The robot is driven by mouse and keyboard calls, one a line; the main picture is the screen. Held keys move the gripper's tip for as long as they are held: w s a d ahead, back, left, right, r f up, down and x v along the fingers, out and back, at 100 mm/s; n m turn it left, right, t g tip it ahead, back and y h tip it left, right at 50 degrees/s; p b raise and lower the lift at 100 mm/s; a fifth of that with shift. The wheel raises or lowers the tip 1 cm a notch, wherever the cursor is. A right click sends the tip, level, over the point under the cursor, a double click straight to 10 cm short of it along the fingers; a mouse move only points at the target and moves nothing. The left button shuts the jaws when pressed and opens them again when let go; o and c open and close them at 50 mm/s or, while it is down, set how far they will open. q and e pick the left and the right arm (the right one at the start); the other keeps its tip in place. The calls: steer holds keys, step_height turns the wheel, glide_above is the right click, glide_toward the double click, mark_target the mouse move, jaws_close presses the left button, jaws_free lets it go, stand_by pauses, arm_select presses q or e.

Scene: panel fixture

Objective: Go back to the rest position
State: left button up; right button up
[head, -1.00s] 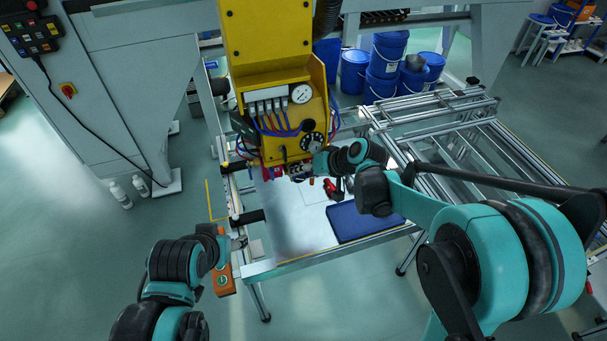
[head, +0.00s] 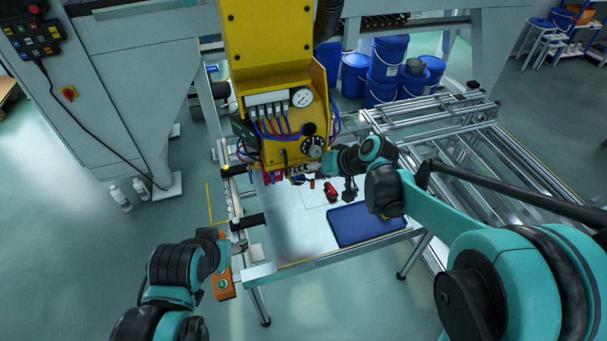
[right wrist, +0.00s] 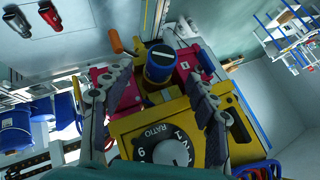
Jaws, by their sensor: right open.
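My right gripper (head: 312,168) is at the front of the yellow panel unit (head: 268,40), just below its black dial. In the right wrist view the two fingers of the right gripper (right wrist: 160,74) are spread open, one on each side of a blue knob (right wrist: 160,62) with a white line. Whether they touch the knob cannot be told. The dial marked RATIO (right wrist: 165,148) is close below. My left gripper (head: 236,244) is at the left front of the work table (head: 290,225); its fingers are too small to read.
A blue pad (head: 365,224), a red tool (head: 331,192) and a dark tool (head: 349,189) lie on the table. An aluminium frame (head: 480,150) stands right. Blue buckets (head: 385,60) are behind. The front floor is clear.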

steer(key=v, duration=0.8)
steer(key=s+d+f+h+b, duration=0.2)
steer(key=s+d+f, duration=0.2)
steer(key=s, duration=0.2)
steer(key=s+d+f+m+t+h+b, duration=0.1)
steer(key=s+d+f+h+b, duration=0.1)
steer(key=s, duration=0.5)
steer(key=s+d+f+t+h+b, duration=0.1)
steer(key=s+d+f+h+b, duration=0.2)
steer(key=s+d+f, duration=0.2)
steer(key=shift+s+d+f+m, duration=0.3)
steer(key=shift+s+d+f, duration=0.15)
steer(key=shift+s, duration=0.25)
